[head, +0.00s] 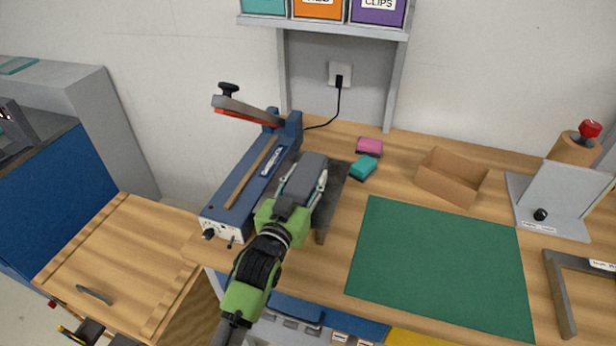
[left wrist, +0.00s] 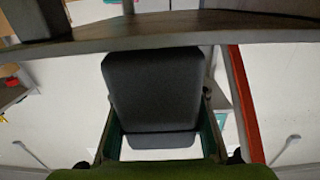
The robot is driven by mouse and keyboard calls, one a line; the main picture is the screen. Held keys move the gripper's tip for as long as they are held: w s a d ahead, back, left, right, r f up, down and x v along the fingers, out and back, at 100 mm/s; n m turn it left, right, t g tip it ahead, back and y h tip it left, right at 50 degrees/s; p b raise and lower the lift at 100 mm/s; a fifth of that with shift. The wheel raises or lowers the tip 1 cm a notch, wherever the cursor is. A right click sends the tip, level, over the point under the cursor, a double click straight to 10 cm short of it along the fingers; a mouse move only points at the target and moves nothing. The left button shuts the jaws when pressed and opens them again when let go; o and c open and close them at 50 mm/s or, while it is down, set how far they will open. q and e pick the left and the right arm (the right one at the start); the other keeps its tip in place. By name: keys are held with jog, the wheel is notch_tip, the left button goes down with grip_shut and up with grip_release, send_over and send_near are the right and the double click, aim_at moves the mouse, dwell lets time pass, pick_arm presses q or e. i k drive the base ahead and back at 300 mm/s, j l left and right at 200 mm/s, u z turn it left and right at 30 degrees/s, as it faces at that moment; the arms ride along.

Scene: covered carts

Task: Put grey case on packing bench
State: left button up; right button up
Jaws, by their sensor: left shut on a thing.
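The grey case (head: 308,172) is a dark grey block with rounded corners. My left gripper (head: 302,186) is shut on it, with a finger along each side. In the head view the case appears over the left part of the wooden packing bench (head: 400,195), beside the blue heat sealer. I cannot tell whether it touches anything below. In the left wrist view the case (left wrist: 153,88) fills the space between the fingers. My right gripper is not in view.
The blue heat sealer (head: 238,200) has its arm (head: 245,110) raised. A green mat (head: 440,265), pink block (head: 369,147), teal block (head: 363,168) and open cardboard box (head: 450,180) are on the bench. A wooden cart lid (head: 125,260) is at left.

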aim_at(426, 276)
jog(key=k+j, duration=0.1)
jog(key=k, duration=0.8)
jog(key=l+z, duration=0.2)
jog(key=l, duration=0.3)
jog(key=i+l+z, duration=0.15)
jog(key=l, duration=0.35)
jog(key=l+z, duration=0.2)
jog(key=l, duration=0.35)
jog(key=i, duration=0.05)
